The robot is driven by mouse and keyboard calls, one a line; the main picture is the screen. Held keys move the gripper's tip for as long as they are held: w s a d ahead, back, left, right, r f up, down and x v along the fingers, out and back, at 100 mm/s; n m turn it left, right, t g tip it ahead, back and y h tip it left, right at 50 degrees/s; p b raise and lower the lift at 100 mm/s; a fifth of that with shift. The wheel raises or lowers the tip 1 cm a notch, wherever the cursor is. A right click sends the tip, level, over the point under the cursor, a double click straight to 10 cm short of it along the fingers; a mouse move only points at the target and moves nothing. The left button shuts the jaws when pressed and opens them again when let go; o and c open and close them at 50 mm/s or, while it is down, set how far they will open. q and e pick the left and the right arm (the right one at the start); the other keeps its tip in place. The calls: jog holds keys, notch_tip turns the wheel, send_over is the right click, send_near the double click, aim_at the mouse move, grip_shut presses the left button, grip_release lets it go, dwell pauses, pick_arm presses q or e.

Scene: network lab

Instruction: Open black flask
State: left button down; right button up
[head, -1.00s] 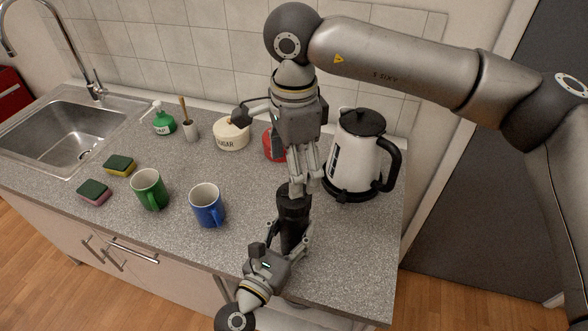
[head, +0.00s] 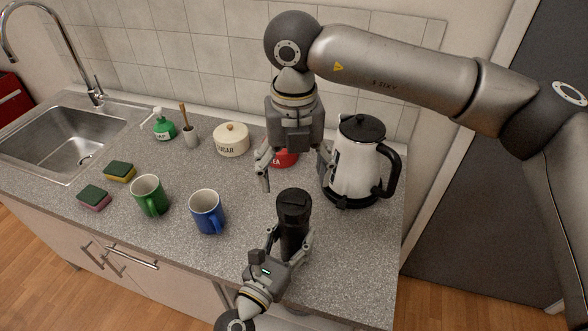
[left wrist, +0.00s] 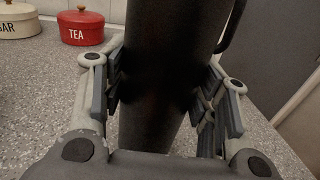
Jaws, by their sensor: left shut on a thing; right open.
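The black flask (head: 294,207) stands upright near the front right of the counter, with its black lid on top. My left gripper (head: 291,240) is shut around the flask's body from the front. In the left wrist view the dark flask body (left wrist: 155,85) fills the space between my left fingers (left wrist: 160,92). My right gripper (head: 292,172) is open and empty, pointing down above and behind the flask, apart from its lid. Whether the lid is loose cannot be told.
A white kettle (head: 357,165) stands close to the right of my right gripper. A red tea tin (head: 285,158) is partly hidden behind it. A blue mug (head: 206,212), a green mug (head: 147,193) and a sugar pot (head: 231,142) stand left.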

aim_at(294, 200)
jog(key=m, duration=1.4)
jog(key=shift+f, duration=4.05)
